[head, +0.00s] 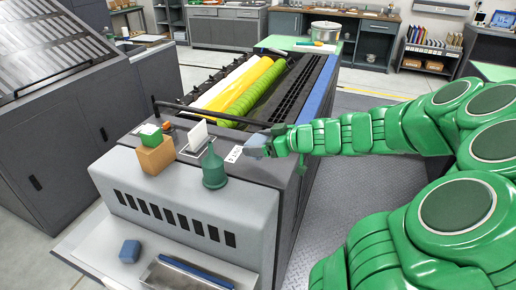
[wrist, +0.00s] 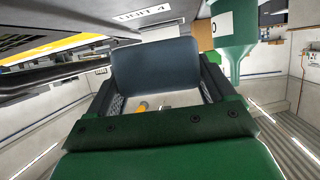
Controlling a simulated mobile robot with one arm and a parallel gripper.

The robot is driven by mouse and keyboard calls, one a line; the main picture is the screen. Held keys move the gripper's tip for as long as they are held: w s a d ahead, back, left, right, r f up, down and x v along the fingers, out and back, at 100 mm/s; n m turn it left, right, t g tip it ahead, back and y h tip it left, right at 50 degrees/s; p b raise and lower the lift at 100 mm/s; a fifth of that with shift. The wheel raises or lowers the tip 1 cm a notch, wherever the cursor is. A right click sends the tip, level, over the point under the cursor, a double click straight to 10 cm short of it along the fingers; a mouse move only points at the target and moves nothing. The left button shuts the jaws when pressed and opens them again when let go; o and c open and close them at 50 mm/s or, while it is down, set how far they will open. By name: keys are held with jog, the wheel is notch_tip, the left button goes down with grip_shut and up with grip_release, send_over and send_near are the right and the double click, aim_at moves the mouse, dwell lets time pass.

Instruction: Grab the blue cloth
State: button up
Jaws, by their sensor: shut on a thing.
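My gripper (head: 268,143) is shut on a folded, slate-blue pad, which I take to be the blue cloth (head: 255,146). It is at the right end of the grey machine's top, just right of a white label. In the wrist view the cloth (wrist: 155,66) spans the space between my two fingers (wrist: 158,100) and sticks out beyond them. I cannot tell whether its underside touches the machine top. A smaller blue block (head: 130,251) lies on the low front ledge.
A green funnel-shaped bottle (head: 214,168) stands close left of my gripper. Farther left are an orange-brown box (head: 156,154) with a green block on it and a white card holder (head: 198,138). Yellow and green rollers (head: 245,90) lie behind.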

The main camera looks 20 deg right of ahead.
aim_at(261, 138)
jog(key=s+r, duration=0.3)
jog(key=shift+a+r, duration=0.25)
jog(key=shift+a, duration=0.1)
jog(key=s+a+r, duration=0.2)
jog(key=s+r, duration=0.2)
jog(key=s, duration=0.4)
jog(key=shift+s, duration=0.35)
